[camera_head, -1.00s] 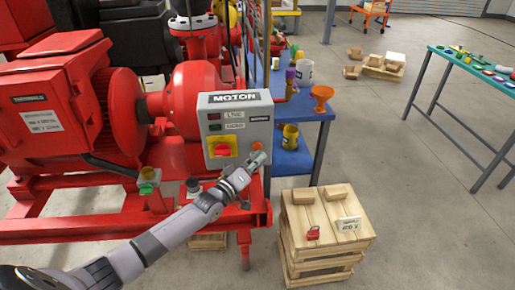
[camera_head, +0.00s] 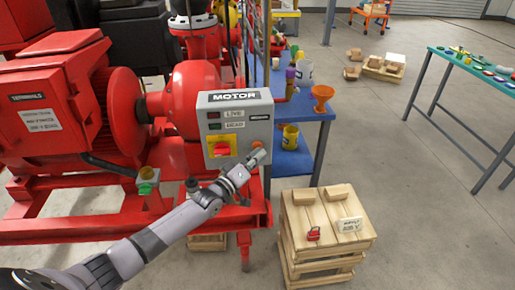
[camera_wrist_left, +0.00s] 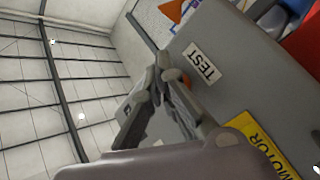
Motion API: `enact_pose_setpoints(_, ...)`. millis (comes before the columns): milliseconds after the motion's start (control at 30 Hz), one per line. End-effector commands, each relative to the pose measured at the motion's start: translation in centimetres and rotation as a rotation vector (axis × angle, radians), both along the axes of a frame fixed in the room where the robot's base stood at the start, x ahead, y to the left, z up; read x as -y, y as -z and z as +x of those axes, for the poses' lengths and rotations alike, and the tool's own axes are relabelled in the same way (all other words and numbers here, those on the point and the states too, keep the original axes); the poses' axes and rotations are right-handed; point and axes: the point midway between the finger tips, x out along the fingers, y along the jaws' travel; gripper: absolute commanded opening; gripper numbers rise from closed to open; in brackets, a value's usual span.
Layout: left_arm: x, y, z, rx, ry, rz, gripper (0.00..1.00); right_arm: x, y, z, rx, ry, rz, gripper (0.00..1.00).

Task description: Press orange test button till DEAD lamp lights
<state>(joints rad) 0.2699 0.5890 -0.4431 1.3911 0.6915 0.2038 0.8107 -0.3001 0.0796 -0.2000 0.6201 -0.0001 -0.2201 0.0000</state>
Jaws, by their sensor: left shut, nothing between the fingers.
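The grey MOTOR box (camera_head: 252,108) stands on the red skid. It has a red LIVE lamp (camera_head: 213,115), a dark green lamp (camera_head: 214,127) below it with a blurred label, and a red knob on a yellow plate (camera_head: 222,149). My left gripper (camera_head: 257,155) is at the box's lower right front, its fingers shut and empty. In the left wrist view the fingertips (camera_wrist_left: 163,62) are close beside the orange test button (camera_wrist_left: 184,77), next to the TEST label (camera_wrist_left: 201,64). The fingers partly hide the button; I cannot tell whether they touch it. Neither lamp clearly looks lit. My right gripper is not in view.
A wooden crate (camera_head: 300,222) with a red padlock (camera_head: 313,234) and a small sign stands right of my arm. A blue shelf (camera_head: 290,163) with containers is behind the box. A green table (camera_head: 450,62) stands far right.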

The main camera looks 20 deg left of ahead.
Motion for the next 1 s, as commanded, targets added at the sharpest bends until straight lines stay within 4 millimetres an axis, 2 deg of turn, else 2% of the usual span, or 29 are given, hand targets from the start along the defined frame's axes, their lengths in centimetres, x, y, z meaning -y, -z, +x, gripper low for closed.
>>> enact_pose_setpoints(500,-0.4,0.0,0.6,0.0,0.0,0.0,0.0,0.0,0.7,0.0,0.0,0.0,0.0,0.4)
enact_pose_setpoints(833,-0.3,-0.1,0.4,0.0,-0.001,-0.001,0.0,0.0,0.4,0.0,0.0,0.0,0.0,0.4)
enact_pose_setpoints(1000,0.1,-0.3,-0.2,0.0,0.0,-0.002,0.0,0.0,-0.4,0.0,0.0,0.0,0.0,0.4)
